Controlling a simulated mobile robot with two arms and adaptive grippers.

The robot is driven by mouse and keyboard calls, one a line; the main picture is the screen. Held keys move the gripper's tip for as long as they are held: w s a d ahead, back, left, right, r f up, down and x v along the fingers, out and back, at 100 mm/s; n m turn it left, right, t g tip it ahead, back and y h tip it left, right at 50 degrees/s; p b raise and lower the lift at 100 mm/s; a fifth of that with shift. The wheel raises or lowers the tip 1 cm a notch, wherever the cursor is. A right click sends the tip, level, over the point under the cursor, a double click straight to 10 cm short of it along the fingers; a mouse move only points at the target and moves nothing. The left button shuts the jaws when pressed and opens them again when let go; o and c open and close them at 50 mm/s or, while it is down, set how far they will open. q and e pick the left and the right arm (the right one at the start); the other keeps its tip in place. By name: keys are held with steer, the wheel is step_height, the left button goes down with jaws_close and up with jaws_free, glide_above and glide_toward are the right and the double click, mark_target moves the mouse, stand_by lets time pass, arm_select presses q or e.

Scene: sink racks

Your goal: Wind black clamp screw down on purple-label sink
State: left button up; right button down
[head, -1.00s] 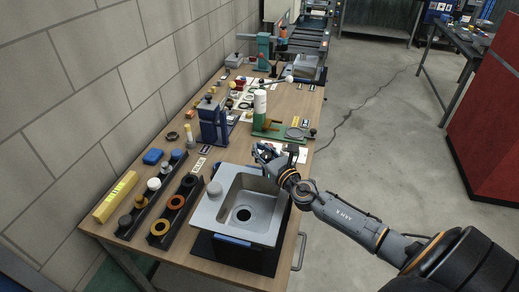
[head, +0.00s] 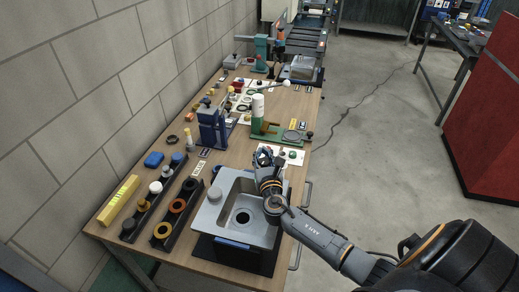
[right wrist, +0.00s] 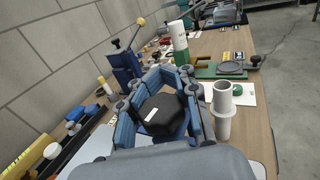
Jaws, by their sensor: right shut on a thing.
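The steel sink (head: 214,216) stands at the front of the bench with a square basin and a round drain. A blue strip shows on its front edge; I see no clearly purple label. My right gripper (head: 264,156) is at the sink's far right corner. In the right wrist view its blue-padded fingers close around a black faceted knob (right wrist: 166,114) with a small white mark, which looks like the clamp screw's head. The knob's underside and the screw below it are hidden. My arm hides that corner in the head view. My left gripper is out of view.
Beyond are a blue fixture (head: 212,128) and a green fixture with a white cylinder (head: 258,108). Racks of rings (head: 177,206) lie left of the sink. A wall bounds the left.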

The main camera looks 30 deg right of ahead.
mark_target(268, 159)
steer(key=m+h, duration=0.1)
steer(key=m+g+h, duration=0.1)
steer(key=g+h, duration=0.1)
steer(key=shift+s+d+f+m+h, duration=0.15)
steer(key=shift+s+d+m+h, duration=0.15)
steer(key=shift+m+h, duration=0.1)
steer(key=m+g+h, duration=0.1)
steer(key=m+g+h+b, duration=0.1)
steer(key=g, duration=0.1)
steer(key=m+g+h, duration=0.1)
steer(key=shift+s+d+m+g+h+b, duration=0.3)
steer(key=shift+d+b, duration=0.1)
steer(key=m+g+b, duration=0.1)
steer(key=m+g+h, duration=0.1)
steer(key=g, duration=0.1)
steer(key=s+m+g+h+b, duration=0.1)
steer(key=g, duration=0.1)
steer(key=shift+d+m+b, duration=0.25)
steer(key=shift+m+b, duration=0.05)
steer(key=shift+b, duration=0.05)
steer(key=m+g+b, duration=0.1)
steer(key=m+g+h+b, duration=0.1)
steer(key=g, duration=0.1)
steer(key=shift+s, duration=0.35)
steer(key=shift+s+d+r+m+g+b, duration=0.15)
steer(key=shift+m+g+b, duration=0.35)
steer(key=shift+g, duration=0.6)
steer(key=shift+r, duration=0.25)
